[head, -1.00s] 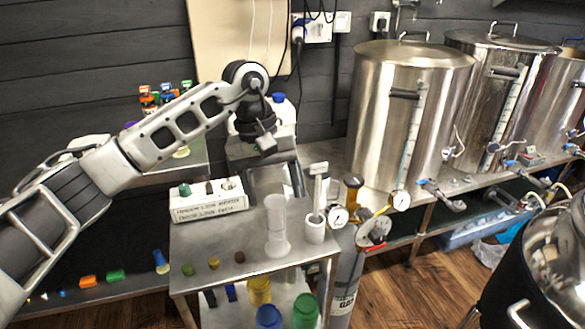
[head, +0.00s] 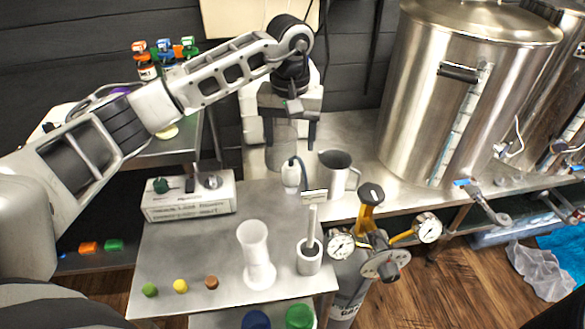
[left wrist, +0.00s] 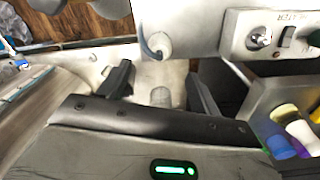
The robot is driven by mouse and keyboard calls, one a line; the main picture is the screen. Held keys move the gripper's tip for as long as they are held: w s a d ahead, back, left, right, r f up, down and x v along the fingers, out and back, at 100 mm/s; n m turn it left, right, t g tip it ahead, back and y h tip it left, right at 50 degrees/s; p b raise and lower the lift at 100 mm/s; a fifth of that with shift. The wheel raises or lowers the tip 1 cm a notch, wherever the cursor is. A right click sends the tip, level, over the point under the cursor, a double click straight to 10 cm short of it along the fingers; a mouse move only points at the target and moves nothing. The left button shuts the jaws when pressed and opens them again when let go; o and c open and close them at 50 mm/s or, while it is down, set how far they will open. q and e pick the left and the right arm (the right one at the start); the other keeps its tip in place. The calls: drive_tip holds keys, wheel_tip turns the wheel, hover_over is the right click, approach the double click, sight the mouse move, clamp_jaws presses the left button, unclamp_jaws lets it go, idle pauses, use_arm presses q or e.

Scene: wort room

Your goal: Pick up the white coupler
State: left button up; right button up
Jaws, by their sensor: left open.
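My left gripper (head: 290,134) is open, pointing down over the metal bench behind the small steel table. A pale grey upright cylinder (head: 281,158) stands below it in the head view. In the left wrist view this cylinder (left wrist: 160,97) shows between the open fingers (left wrist: 161,84), apart from both. A white rounded piece (head: 291,178) with a dark cord or hose looping from its top stands just in front; it also shows in the left wrist view (left wrist: 158,45), beyond the fingers. I cannot tell for certain which of these is the white coupler. My right gripper is not in view.
A steel jug (head: 334,170) stands close right of the gripper. A white control box (head: 190,196) is at left. Gauges (head: 382,262) and a large kettle (head: 450,100) are at right.

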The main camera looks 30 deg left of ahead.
sight(291, 164)
use_arm(q)
wheel_tip(291, 164, down, 4)
drive_tip(key=shift+r, duration=0.1)
drive_tip(key=f+p, duration=0.1)
drive_tip(key=f, duration=0.4)
drive_tip(key=shift+s+d+p, duration=0.2)
drive_tip(key=shift+p, duration=0.15)
drive_tip(key=c, duration=1)
